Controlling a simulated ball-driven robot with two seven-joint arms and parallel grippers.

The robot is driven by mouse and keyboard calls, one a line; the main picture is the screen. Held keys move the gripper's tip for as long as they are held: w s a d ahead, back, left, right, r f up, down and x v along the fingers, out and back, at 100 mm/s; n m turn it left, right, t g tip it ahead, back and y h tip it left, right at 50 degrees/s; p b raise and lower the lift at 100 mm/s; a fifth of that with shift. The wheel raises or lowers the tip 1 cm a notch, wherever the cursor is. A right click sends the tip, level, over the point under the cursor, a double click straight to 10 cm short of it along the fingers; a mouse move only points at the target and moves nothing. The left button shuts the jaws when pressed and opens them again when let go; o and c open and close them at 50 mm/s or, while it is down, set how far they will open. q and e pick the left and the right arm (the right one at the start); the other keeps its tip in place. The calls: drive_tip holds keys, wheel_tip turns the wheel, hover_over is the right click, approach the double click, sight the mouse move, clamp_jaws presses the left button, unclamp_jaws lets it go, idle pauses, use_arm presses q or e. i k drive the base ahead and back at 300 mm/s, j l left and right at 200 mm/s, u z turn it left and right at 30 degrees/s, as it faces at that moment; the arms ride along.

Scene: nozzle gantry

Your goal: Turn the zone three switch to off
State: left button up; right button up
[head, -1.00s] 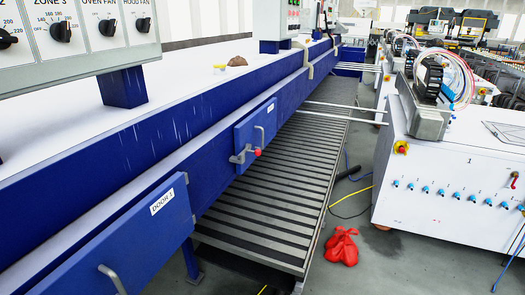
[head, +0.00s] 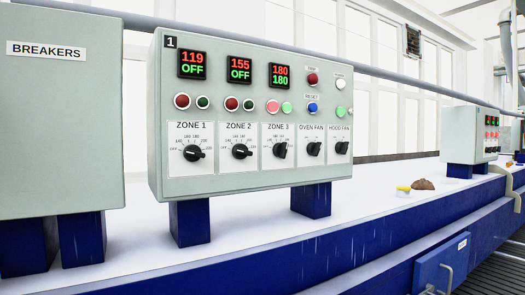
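The zone three switch (head: 280,151) is a black rotary knob on a pale plate labelled ZONE 3, on the front of control panel 1 (head: 225,187). Its exact pointer setting is too small to tell. The display (head: 280,76) above that column reads 180 in red over 180 in green. The lamps below it look brighter than those of zones 1 and 2. The ZONE 1 knob (head: 193,153) and ZONE 2 knob (head: 241,151) stand to its left, and their displays show OFF in green. Neither of my grippers is in view.
The OVEN FAN knob (head: 313,149) and HOOD FAN knob (head: 341,148) sit close right of the switch. A breakers cabinet (head: 60,130) stands left of the panel. The panel stands on blue legs above a white-topped blue oven body (head: 345,250). A brown lump (head: 423,184) lies farther right.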

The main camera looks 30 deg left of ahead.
sight(280, 150)
drive_tip(key=u, duration=1)
drive_tip(key=i+l+z, duration=0.2)
drive_tip(key=l, duration=0.15)
drive_tip(key=k, duration=0.05)
